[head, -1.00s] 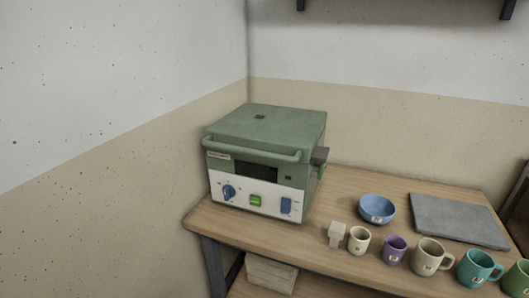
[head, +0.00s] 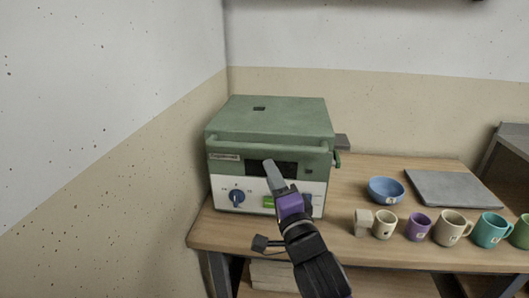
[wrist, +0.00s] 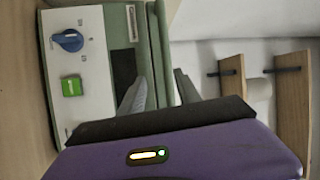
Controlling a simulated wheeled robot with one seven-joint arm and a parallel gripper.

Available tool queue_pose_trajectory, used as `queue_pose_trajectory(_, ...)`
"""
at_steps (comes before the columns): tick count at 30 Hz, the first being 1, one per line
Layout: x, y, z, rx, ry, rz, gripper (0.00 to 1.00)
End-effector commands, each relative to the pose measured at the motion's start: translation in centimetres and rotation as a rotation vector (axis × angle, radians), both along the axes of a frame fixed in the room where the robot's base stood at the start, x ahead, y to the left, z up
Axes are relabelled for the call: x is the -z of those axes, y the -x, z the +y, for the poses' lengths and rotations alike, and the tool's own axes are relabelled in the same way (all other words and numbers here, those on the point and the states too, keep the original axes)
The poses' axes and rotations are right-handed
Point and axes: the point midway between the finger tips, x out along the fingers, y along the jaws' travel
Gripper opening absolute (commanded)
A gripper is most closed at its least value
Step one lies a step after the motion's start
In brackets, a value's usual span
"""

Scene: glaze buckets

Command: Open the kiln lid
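The kiln (head: 225,175) stands at the left end of the wooden bench, with a white control panel on its front. Its green lid (head: 290,112) lies flat and shut. A green bar handle (head: 235,144) runs across the lid's front edge; it shows upright in the turned wrist view (wrist: 158,55). My gripper (head: 273,172) is in front of the kiln, its fingertips a little below the handle in the head view. In the wrist view my gripper's fingers (wrist: 160,88) are spread, with the handle's line between them. I cannot tell whether they reach around it. They hold nothing visible.
Right of the kiln on the bench (head: 365,170) stand a small pale block (head: 362,222), a blue bowl (head: 386,190), a grey slab (head: 450,188) and a row of several mugs. The wall is close on the kiln's left and behind it.

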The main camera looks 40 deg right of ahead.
Motion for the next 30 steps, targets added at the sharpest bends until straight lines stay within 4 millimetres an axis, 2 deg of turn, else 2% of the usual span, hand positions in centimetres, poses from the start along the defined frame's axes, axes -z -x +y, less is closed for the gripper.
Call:
queue_pose_trajectory(6, -1.8, -1.2, -1.4, 0.022, -0.083, -0.065, 0.4)
queue_pose_trajectory(21, -3.1, -6.9, -4.6, 0.022, -0.085, -0.065, 0.4)
queue_pose_trajectory(30, -3.0, -7.6, -5.0, 0.022, -0.082, -0.063, 0.4)
